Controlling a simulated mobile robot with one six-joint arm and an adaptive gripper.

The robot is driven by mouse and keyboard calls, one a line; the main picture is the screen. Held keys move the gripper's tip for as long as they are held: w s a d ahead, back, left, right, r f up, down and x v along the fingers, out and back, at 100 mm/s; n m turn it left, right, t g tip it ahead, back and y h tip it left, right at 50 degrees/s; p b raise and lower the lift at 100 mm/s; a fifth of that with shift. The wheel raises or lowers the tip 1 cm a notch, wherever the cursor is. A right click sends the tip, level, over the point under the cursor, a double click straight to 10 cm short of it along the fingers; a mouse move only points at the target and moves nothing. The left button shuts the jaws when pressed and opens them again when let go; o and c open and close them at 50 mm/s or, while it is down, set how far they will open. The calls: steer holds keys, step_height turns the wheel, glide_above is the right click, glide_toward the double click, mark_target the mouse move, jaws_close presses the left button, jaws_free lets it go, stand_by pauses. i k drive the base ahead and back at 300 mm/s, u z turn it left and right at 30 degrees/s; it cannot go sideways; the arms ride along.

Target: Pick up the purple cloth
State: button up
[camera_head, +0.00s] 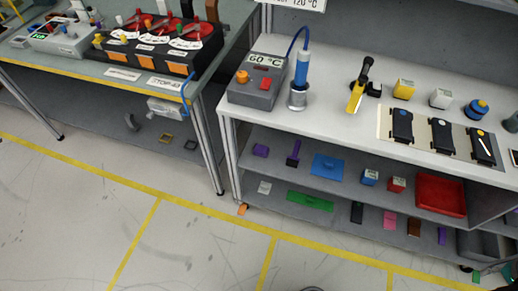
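Several purple things show on the shelves below the white bench, all small, and I cannot tell which is the cloth. A purple piece (260,150) lies at the left of the middle shelf. To its right is a narrow dark purple item (294,153). A small purple strip (441,236) stands at the right of the lowest shelf. I cannot make out my gripper in this view. A dark shape cut off at the bottom right corner is too little to identify.
The white bench (345,130) carries a grey heater box (257,83), a blue-topped tool and black devices. The middle shelf also holds a blue sheet (327,166) and a red tray (441,194); the lower one, a green board (310,201). The taped floor (190,245) in front is clear.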

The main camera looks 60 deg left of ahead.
mark_target(260, 151)
steer(key=u, duration=0.05)
steer(key=k, duration=1.75)
steer(key=u, duration=1.4)
steer(key=i, duration=0.95)
steer(key=u, duration=0.1)
